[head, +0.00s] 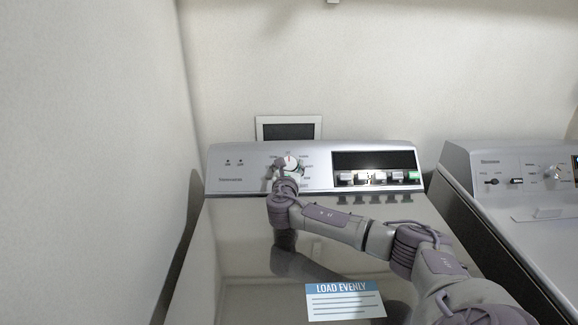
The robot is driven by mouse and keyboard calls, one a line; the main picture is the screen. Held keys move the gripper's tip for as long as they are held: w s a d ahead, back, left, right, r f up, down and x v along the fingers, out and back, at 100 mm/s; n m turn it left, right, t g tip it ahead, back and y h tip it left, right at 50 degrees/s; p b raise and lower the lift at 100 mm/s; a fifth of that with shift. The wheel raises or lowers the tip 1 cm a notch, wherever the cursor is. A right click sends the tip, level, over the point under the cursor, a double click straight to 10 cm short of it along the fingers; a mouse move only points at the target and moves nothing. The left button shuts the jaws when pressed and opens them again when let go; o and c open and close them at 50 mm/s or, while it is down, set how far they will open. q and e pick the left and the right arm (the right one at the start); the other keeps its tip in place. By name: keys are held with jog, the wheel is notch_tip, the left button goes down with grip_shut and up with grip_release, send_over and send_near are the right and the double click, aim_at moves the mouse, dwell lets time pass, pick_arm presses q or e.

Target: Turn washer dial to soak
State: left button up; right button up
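The washer dial (291,160) is a round knob with a reddish pointer mark near its top, on the left half of the washer's sloped control panel (320,156). Small labels ring the dial, too small to read. My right gripper (281,171) is at the dial's lower left, and its wrist hides that part of the dial. Its fingers are small and partly hidden, so I cannot tell if they are open or shut, or if they touch the dial. My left gripper is not in view.
The washer's lid (240,235) is closed, with a "LOAD EVENLY" label (345,302) on it. A dark display with several buttons (375,167) is right of the dial. A second machine (520,200) stands at the right. A wall (90,160) is close on the left.

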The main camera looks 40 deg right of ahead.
jog(key=c, duration=0.5)
jog(key=shift+m, duration=0.4)
jog(key=m+g+h, duration=0.2)
jog(key=m+g, duration=0.2)
jog(key=shift+a+m, duration=0.1)
jog(key=shift+m, duration=0.3)
jog(key=m+g, duration=0.4)
jog(key=shift+f+m+h, duration=0.1)
jog(key=shift+m+h, duration=0.2)
jog(key=m+g+b, duration=0.1)
jog(key=m+g, duration=0.1)
jog(key=m, duration=0.1)
jog(key=shift+g+y, duration=0.4)
jog(key=shift+m+g+y+b, duration=0.9)
jog(key=shift+m+g+b, duration=0.65)
jog(key=shift+m, duration=0.55)
